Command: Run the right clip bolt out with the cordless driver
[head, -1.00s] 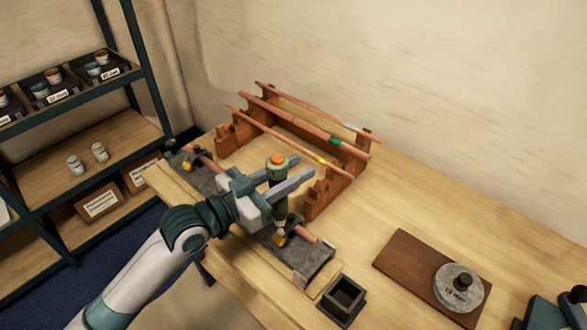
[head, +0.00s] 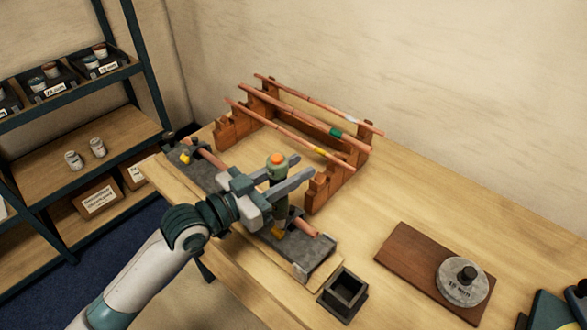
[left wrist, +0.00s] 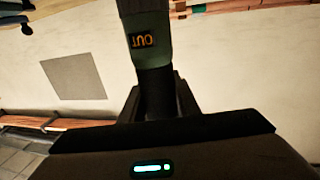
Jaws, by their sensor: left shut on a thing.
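My left gripper (head: 288,178) is shut on the cordless driver (head: 277,197), which stands upright with its orange top up and its nose down. The left wrist view shows the driver (left wrist: 150,50) close up, with the word OUT upside down on its body. The nose is over the right clip (head: 279,232), a yellow piece at the copper pipe (head: 304,227) on the grey fixture (head: 318,251). The driver hides the bolt, so I cannot tell whether the nose touches it. The left clip (head: 184,157) is yellow and stands clear. My right gripper is not in view.
Behind the driver, a wooden rack (head: 322,190) holds several copper pipes. A small dark open box (head: 343,292) stands right of the fixture. Further right, a brown board (head: 406,252) bears a round grey weight (head: 463,284). The table between rack and board is clear.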

